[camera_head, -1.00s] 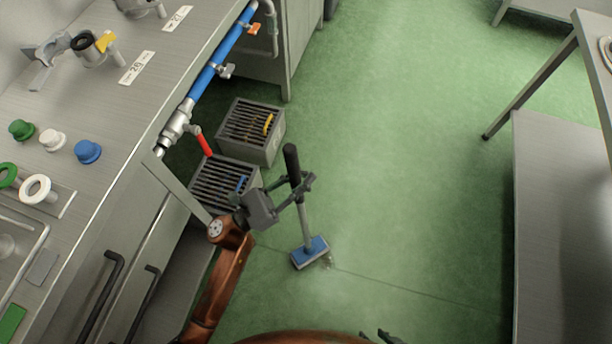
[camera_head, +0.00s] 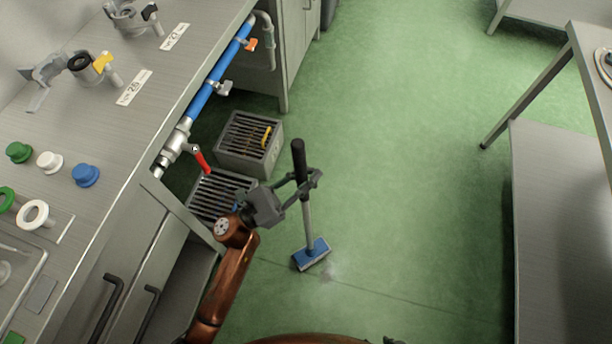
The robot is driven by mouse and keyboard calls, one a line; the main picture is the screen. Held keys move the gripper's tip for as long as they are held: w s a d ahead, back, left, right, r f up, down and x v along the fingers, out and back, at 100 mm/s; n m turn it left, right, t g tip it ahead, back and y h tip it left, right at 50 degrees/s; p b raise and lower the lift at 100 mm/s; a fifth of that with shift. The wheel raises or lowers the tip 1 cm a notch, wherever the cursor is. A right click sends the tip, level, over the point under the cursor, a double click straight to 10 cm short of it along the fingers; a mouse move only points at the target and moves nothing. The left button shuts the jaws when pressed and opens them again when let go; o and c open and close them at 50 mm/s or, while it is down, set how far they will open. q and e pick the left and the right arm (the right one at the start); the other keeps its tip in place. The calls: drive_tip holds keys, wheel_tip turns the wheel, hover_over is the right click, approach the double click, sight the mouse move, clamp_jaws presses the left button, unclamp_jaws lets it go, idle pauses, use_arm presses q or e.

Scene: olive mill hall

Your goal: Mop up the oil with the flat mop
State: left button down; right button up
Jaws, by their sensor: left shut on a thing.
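The flat mop has a dark grip (camera_head: 298,153), a grey pole (camera_head: 308,222) and a blue head (camera_head: 313,252). The mop stands nearly upright with its head on the green floor. My left gripper (camera_head: 311,183) is shut around the handle just below the dark grip. A faint, pale, shiny patch (camera_head: 329,271), apparently the oil, lies beside the head's lower right edge. The head may hide part of it. A small dark sliver at the bottom edge may be my right gripper; its jaws cannot be made out.
Two grated grey crates, a far one (camera_head: 267,162) and a near one (camera_head: 198,206), stand left of the mop by the steel counter (camera_head: 125,130). A red-handled valve (camera_head: 201,162) juts out above them. A steel table (camera_head: 560,220) stands right. The floor between is clear.

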use_arm(q)
wheel_tip(320, 180, up, 5)
drive_tip(key=shift+a+f+p, duration=0.1)
drive_tip(key=shift+f+p, duration=0.1)
drive_tip(key=shift+p, duration=0.95)
use_arm(e)
drive_tip(key=s+d+r+g+h, duration=0.1)
drive_tip(key=s+d+r+g, duration=0.1)
drive_tip(key=s+d+r, duration=0.1)
drive_tip(key=shift+s+r, duration=0.6)
drive_tip(key=shift+r, duration=0.25)
drive_tip(key=shift+d, duration=0.1)
